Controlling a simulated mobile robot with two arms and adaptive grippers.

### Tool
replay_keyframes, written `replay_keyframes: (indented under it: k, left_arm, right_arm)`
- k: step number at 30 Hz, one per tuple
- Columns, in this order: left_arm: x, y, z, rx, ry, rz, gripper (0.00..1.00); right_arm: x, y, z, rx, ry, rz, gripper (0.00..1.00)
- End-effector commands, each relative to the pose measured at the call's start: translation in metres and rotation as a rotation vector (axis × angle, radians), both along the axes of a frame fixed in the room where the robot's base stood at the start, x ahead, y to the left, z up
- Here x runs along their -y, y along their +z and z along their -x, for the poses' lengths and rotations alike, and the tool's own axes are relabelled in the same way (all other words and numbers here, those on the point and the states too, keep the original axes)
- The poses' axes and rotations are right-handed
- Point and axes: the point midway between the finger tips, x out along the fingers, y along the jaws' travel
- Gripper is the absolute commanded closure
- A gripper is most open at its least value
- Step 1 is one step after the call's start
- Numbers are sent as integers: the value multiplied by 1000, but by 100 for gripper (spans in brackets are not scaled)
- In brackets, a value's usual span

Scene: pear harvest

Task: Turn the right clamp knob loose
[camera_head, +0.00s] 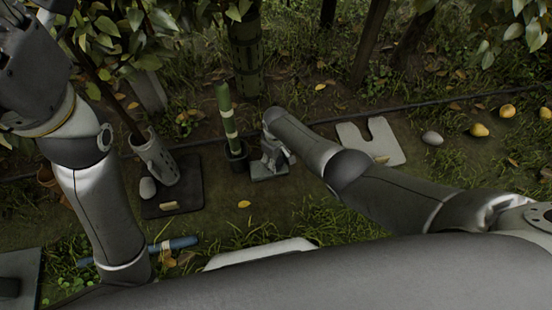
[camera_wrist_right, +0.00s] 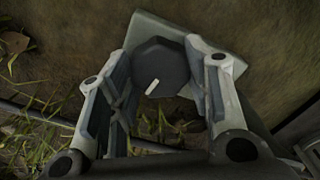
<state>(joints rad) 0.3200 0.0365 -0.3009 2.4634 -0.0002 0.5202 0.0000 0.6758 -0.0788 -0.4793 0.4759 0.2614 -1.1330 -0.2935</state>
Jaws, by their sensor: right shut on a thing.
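In the right wrist view, a dark faceted knob (camera_wrist_right: 160,58) with a short white mark on its face stands over a grey-green plate (camera_wrist_right: 222,48). My right gripper (camera_wrist_right: 158,72) has its fingers on both sides of the knob and is shut on it. In the head view, my right gripper (camera_head: 275,153) is low over the small plate (camera_head: 268,173) and hides the knob. A green pole (camera_head: 227,112) with pale bands stands in a black socket (camera_head: 237,158) just left of it. My left gripper (camera_head: 30,60) is high at the top left, partly cut off, its fingers unclear.
A slotted grey holder (camera_head: 155,158) stands on a dark plate (camera_head: 185,195) at left, with a grey stone (camera_head: 147,188) beside it. A pale notched plate (camera_head: 385,138) lies right of my right gripper. Yellow pears (camera_head: 480,130) lie far right. A dark hose (camera_head: 390,107) crosses behind.

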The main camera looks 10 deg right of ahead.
Motion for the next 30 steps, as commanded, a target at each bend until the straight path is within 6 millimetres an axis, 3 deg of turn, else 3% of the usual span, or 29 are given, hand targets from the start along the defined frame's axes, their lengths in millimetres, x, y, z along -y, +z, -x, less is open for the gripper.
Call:
replay_keyframes:
  k: [10, 27, 28, 30]
  left_arm:
    - [0, -3, -3, -16, 0, 0, 60]
    - [0, -2, -2, -8, 1, 0, 60]
    - [0, -1, -2, -8, 1, 0, 60]
    - [0, -1, -2, -6, 1, -1, 60]
  right_arm:
    - [-1, -1, 1, -3, 157, -1, 78]
    - [-1, -1, 1, -2, 191, -1, 78]
    - [-1, -1, 1, -2, 191, -1, 53]
    - [0, -1, 1, -2, 191, -1, 44]
